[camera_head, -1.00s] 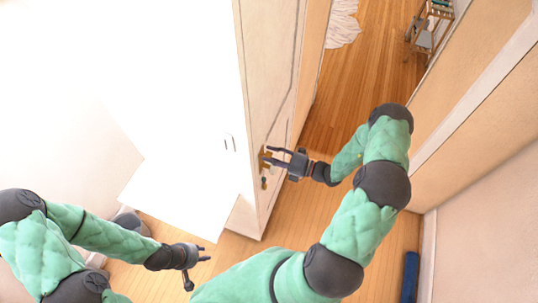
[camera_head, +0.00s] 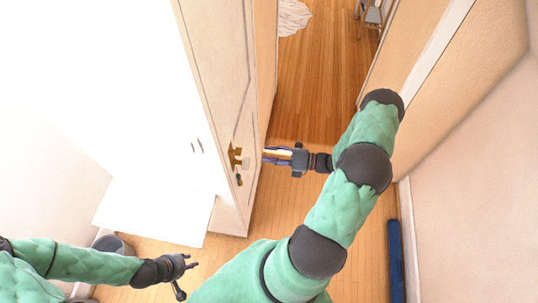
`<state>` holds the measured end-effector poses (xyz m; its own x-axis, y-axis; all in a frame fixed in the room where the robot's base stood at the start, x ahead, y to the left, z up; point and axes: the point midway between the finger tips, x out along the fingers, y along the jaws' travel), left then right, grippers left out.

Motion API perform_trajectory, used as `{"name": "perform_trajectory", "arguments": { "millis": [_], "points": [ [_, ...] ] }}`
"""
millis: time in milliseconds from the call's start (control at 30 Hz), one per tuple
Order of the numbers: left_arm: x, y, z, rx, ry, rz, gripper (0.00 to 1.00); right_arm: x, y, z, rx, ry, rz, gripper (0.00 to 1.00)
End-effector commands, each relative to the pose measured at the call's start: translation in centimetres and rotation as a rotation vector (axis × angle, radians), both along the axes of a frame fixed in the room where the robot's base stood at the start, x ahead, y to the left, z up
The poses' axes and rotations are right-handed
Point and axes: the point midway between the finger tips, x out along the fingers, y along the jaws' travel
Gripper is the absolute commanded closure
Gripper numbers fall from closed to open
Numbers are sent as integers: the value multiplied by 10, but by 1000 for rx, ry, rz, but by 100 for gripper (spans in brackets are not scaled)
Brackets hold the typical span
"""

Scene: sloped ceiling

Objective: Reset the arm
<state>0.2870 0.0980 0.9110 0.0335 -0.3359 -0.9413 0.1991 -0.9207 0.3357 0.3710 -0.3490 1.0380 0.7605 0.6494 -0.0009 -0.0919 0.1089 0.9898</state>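My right arm reaches up the middle of the view. Its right gripper (camera_head: 266,155) points left, with two fingers apart and nothing seen between them. It is just right of the brass door handle (camera_head: 236,157), with a gap between them. My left gripper (camera_head: 188,279) is low at the left, over the floor, with its fingers spread and empty. The pale door (camera_head: 222,70) stands ajar, its edge facing me.
A doorway with wooden floor (camera_head: 318,75) opens beyond the door. A white cloth (camera_head: 292,16) lies at the back. A pale wall (camera_head: 470,150) stands at the right, with a dark blue roll (camera_head: 396,262) at its foot. A grey bin (camera_head: 115,246) stands lower left.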

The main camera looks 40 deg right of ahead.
Motion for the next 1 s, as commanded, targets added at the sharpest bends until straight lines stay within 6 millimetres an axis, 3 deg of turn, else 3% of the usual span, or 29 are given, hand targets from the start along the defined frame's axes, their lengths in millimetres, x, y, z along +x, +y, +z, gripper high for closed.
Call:
{"name": "perform_trajectory", "arguments": {
  "millis": [333,467,633,800,1000],
  "points": [
    [0,0,-1,0,0,0,69,0,2,-1,-3,1,4,61],
    [0,0,-9,0,0,0,69,-1,24,-17,-54,4,75,61],
    [0,0,-35,0,0,0,69,-19,97,-72,-271,-30,363,61],
    [0,0,-68,0,0,0,69,-66,168,-142,-592,-215,798,61],
    [0,0,-105,0,0,0,69,-117,202,-216,-945,-632,1301,61]
  ]
}}
